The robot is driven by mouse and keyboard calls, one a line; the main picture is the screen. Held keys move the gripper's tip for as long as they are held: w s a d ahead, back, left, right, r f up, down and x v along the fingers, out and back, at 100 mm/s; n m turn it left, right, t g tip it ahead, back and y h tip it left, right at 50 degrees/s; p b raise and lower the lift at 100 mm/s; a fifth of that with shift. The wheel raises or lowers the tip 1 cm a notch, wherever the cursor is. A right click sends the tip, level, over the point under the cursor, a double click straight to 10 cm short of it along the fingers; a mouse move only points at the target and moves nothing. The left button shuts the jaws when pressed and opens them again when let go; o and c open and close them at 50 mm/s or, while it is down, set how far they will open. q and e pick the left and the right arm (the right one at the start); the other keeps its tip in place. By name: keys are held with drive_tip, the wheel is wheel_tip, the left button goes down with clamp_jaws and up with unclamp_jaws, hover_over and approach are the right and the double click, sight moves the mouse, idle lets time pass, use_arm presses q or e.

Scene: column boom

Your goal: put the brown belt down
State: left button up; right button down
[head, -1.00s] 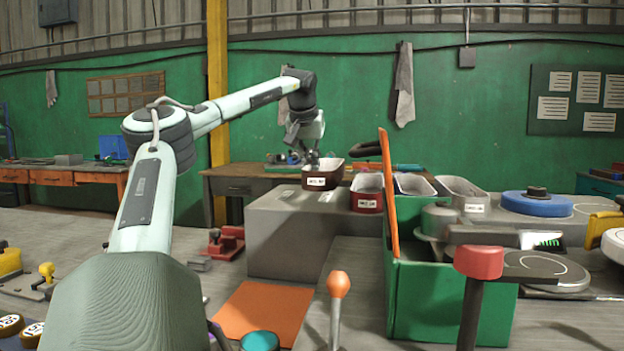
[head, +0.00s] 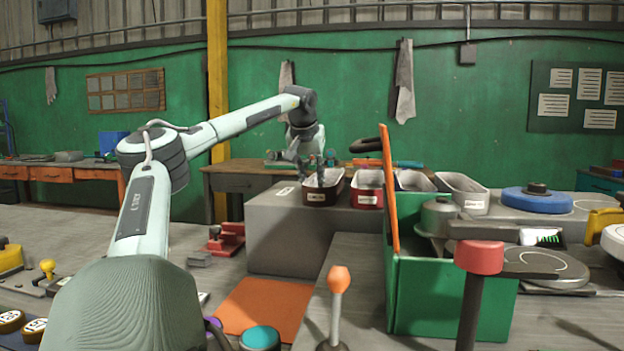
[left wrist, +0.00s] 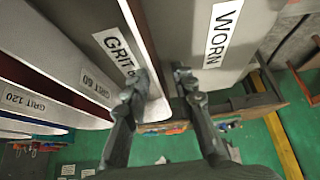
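My left gripper (head: 319,171) is over the brown bin (head: 315,197) on the grey block, fingers pointing down. In the left wrist view its two fingers (left wrist: 162,78) stand apart, with a thin brown strip (left wrist: 141,30) running in the gap between them. I cannot tell whether this strip is the brown belt or the bin's edge; no separate belt shows clearly in the head view. Labels reading GRIT and WORN lie on either side of the strip. My right gripper is not in view.
A red bin (head: 367,196) and grey bins (head: 462,187) stand in a row right of the brown bin. A green box (head: 440,292) with an orange-edged upright panel stands nearer.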

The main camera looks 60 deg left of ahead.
use_arm(q)
drive_tip(key=shift+r, duration=0.1)
